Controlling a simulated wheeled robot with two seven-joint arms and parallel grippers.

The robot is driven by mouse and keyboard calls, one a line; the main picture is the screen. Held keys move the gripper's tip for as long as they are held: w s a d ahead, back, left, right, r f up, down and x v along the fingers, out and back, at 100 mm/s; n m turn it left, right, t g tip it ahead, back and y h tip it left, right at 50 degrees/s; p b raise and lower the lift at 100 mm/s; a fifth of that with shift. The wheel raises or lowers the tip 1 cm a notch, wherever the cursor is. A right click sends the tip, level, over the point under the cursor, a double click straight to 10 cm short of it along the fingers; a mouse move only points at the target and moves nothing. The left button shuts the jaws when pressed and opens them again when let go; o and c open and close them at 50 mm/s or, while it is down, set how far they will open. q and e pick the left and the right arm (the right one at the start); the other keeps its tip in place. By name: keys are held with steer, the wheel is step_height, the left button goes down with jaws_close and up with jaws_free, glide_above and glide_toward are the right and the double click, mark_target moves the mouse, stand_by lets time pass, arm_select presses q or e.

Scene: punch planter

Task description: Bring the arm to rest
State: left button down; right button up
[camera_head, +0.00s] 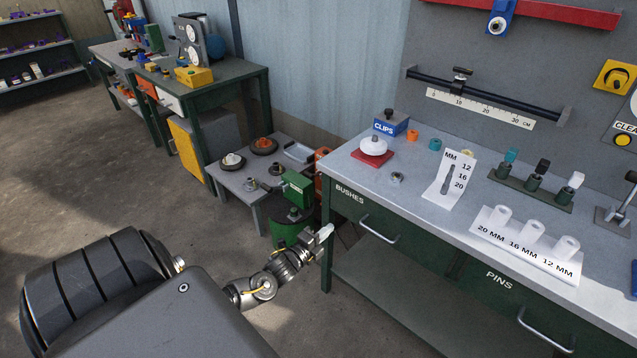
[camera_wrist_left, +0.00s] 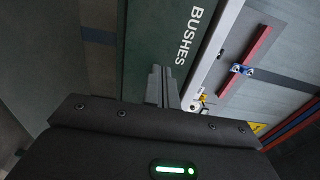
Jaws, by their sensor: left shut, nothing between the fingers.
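My left gripper (camera_head: 325,232) shows in the head view at the end of my left arm, just off the left front corner of the workbench. Its fingers are together and hold nothing. In the left wrist view the closed fingers (camera_wrist_left: 160,86) point toward the green drawer front (camera_wrist_left: 150,40) marked BUSHES. I cannot tell how close the fingertips are to the bench. My right gripper is not in either view.
The workbench (camera_head: 408,183) carries a red block (camera_head: 372,158) with a white knob, a blue CLIPS box (camera_head: 391,124), a size card (camera_head: 450,176) and white tubes. A low grey table (camera_head: 237,183) and green bin (camera_head: 291,228) stand behind the gripper. Floor at left is clear.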

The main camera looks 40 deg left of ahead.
arm_select(q)
steer(key=shift+s, duration=1.6)
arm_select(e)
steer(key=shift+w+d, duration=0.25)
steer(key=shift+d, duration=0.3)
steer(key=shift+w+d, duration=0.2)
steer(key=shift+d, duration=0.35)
